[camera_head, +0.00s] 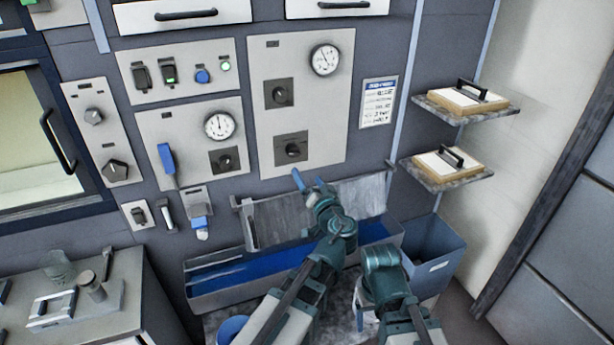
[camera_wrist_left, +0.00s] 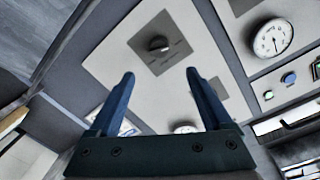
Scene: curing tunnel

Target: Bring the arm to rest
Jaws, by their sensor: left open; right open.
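My left gripper (camera_head: 309,183) is raised in front of the panel wall, its blue fingers spread below a light panel with a gauge and two dark knobs (camera_head: 291,149). In the left wrist view the left gripper (camera_wrist_left: 160,76) is open with nothing between its fingers. A dark rotary knob (camera_wrist_left: 158,43) shows beyond the fingertips, apart from them. My right arm is folded at the lower middle right in the head view. Its gripper (camera_head: 366,316) points down and is mostly hidden behind the arm.
A grey ledge (camera_head: 365,193) and a long blue trough (camera_head: 225,276) lie below the panels. A grey-blue bin (camera_head: 436,252) stands at the right. Two wall shelves (camera_head: 447,178) hold boards with black handles. A bench (camera_head: 100,312) with a fixture is at lower left.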

